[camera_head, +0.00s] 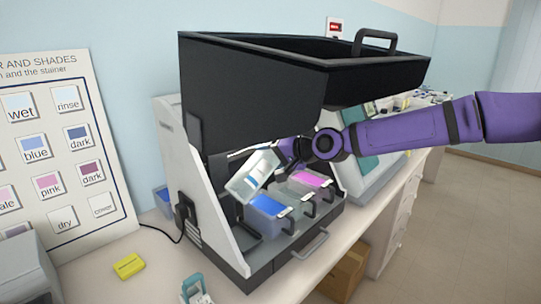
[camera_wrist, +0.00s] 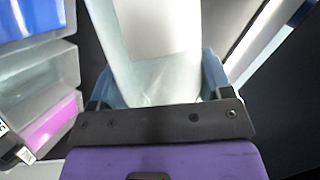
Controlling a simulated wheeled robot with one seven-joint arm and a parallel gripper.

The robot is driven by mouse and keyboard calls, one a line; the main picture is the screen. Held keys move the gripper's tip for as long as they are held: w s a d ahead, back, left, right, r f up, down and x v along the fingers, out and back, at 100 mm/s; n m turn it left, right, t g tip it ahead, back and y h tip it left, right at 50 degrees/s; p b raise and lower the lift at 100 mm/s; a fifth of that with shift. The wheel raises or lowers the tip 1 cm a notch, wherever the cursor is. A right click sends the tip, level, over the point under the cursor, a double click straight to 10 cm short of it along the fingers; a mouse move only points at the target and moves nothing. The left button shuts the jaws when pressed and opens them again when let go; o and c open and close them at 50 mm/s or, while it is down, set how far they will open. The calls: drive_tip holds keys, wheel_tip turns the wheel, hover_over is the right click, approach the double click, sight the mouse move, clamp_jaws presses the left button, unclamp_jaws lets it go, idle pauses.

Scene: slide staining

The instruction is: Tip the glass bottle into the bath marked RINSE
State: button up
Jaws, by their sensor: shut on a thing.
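My gripper (camera_head: 284,160) is shut on the clear glass bottle (camera_head: 250,180), which has a pale label. The bottle is tilted and held above the front baths, inside the staining machine. In the wrist view, the bottle (camera_wrist: 150,80) lies between the two blue fingers of my gripper (camera_wrist: 158,85). Below it stand a blue bath (camera_head: 267,206), a clear bath (camera_wrist: 40,78) and a pink bath (camera_head: 313,180). The bath tags are too small to read, so I cannot tell which is marked RINSE. The bottle's mouth and any flow from it are not clear to see.
The machine's black hood (camera_head: 245,85) is raised close above my arm. A shade chart (camera_head: 60,150) leans on the wall at left. A yellow block (camera_head: 129,265) and a small blue-topped item (camera_head: 195,288) are on the bench. Another machine (camera_head: 375,160) stands behind my arm.

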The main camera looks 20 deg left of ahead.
drive_tip(key=shift+f, duration=0.15)
drive_tip(key=shift+s+a+f+m, duration=0.1)
drive_tip(key=shift+f+m, duration=0.15)
drive_tip(key=shift+m, duration=0.05)
drive_tip(key=shift+s+f+m+g+y, duration=0.1)
drive_tip(key=shift+f+m+g+y, duration=0.2)
drive_tip(key=shift+f, duration=0.15)
idle(0.8)
drive_tip(key=shift+f, duration=0.3)
drive_tip(key=shift+f+m+g+y, duration=0.3)
drive_tip(key=shift+f+m+y, duration=0.1)
drive_tip(key=shift+f+m, duration=0.5)
idle(1.5)
drive_tip(key=shift+f, duration=0.35)
drive_tip(key=shift+s+f, duration=0.1)
drive_tip(key=shift+f, duration=0.05)
idle(0.6)
drive_tip(key=shift+m+g+y, duration=0.3)
drive_tip(key=shift+m, duration=0.3)
drive_tip(key=shift+f, duration=2.5)
